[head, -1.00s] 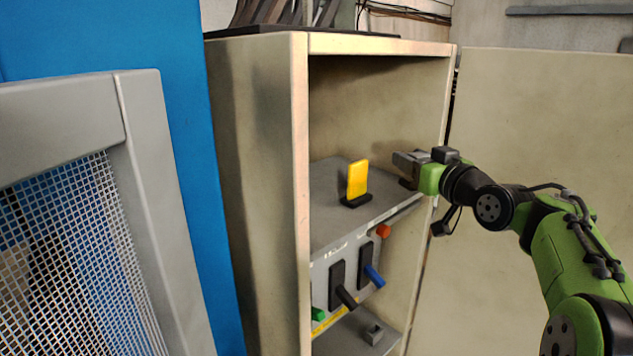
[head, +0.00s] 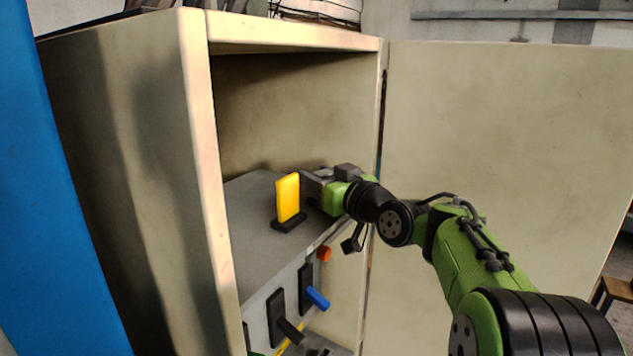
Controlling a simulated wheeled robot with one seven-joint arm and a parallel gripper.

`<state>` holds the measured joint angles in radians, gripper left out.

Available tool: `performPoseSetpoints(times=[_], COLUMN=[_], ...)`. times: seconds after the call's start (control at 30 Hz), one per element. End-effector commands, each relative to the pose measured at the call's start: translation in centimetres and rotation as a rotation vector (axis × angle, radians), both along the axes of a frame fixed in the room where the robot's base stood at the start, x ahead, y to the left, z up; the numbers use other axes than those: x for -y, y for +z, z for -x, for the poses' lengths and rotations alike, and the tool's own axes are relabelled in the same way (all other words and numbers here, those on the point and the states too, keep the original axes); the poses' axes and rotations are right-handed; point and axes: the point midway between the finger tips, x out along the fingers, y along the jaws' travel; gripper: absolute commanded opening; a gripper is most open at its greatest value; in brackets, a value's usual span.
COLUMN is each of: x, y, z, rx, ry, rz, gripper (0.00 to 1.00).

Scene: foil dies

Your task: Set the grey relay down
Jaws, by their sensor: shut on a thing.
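My gripper (head: 314,184) reaches into the cabinet just above its upper shelf, behind and right of a yellow upright plate (head: 288,197). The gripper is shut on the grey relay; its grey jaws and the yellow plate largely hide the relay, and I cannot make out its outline. I cannot tell whether the relay touches the shelf. The yellow plate stands upright in a black base on the grey shelf (head: 250,225).
The cabinet's left side (head: 140,170) and open door (head: 500,180) flank the opening. Below the shelf edge, a panel carries a blue lever (head: 318,298), a dark lever (head: 291,331) and an orange knob (head: 324,253). The shelf left of the yellow plate is clear.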

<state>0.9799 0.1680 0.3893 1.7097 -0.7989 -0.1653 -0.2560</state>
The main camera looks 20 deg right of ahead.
Motion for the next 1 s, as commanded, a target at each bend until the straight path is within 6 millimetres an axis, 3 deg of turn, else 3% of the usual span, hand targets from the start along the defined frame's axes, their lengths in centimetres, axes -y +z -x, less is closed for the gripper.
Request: performPoseSetpoints(times=[0.3,0.33,0.5,0.83,1.0], x=[0.0,0.0,0.0,0.1,1.0], y=[-0.4,-0.4,-0.3,0.3,-0.3], z=[0.0,0.0,0.0,0.1,4.1], rx=[-0.003,-0.003,-0.003,-0.003,-0.003], ry=[0.000,0.000,0.000,0.000,-0.007], rz=[0.000,0.000,0.000,0.000,0.004], gripper=[0.06,0.45,0.68,0.68,0.68])
